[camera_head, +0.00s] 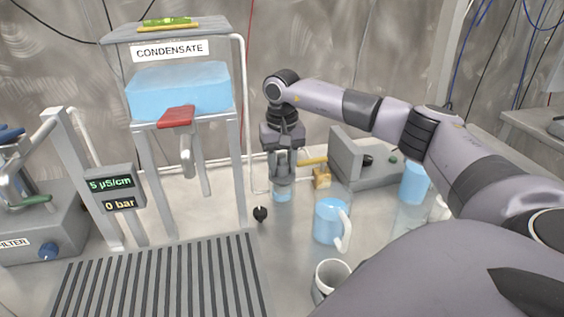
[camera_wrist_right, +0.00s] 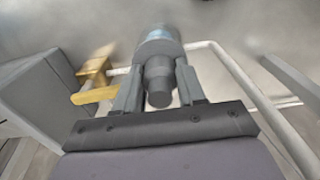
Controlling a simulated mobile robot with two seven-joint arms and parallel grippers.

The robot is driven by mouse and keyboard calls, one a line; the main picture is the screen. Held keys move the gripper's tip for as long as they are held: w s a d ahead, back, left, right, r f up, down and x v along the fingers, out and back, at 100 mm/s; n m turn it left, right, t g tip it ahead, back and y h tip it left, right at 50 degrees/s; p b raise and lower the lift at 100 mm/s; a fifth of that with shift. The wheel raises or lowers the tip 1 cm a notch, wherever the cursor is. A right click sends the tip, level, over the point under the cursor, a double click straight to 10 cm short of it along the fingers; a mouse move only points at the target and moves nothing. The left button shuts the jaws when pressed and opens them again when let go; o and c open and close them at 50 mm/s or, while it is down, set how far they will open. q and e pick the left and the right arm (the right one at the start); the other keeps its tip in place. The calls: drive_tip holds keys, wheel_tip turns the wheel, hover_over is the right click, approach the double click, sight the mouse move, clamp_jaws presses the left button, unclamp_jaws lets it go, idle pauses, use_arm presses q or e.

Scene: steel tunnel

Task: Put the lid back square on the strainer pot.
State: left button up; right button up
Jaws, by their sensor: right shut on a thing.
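My right gripper (camera_head: 282,178) points down, shut on a grey knobbed part (camera_head: 283,167) left of the middle of the bench. In the right wrist view, my right gripper (camera_wrist_right: 158,84) has its fingers on both sides of this grey part's dark round knob (camera_wrist_right: 160,98). Below the knob it widens into a lighter grey body with pale blue at its far end. The blue (camera_head: 282,197) also shows under the fingers in the head view. I cannot tell lid from strainer pot here, or whether the lid sits square; the fingers hide the join. My left gripper is not in view.
A brass fitting with a yellow handle (camera_head: 321,177) and a grey block (camera_head: 345,155) stand just right of the gripper. A blue mug (camera_head: 328,222) and white mug (camera_head: 331,276) stand nearer. The condensate tank stand (camera_head: 146,180) is left, behind a slatted grate (camera_head: 160,280).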

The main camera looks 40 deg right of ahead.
drive_tip(key=shift+f, duration=0.2)
idle(0.3)
idle(0.3)
drive_tip(key=o, duration=1.6)
drive_tip(key=shift+d, duration=0.15)
drive_tip(key=shift+s+d, duration=0.1)
drive_tip(key=shift+c, duration=0.9)
drive_tip(key=shift+r+p, duration=0.1)
drive_tip(key=shift+p, duration=0.2)
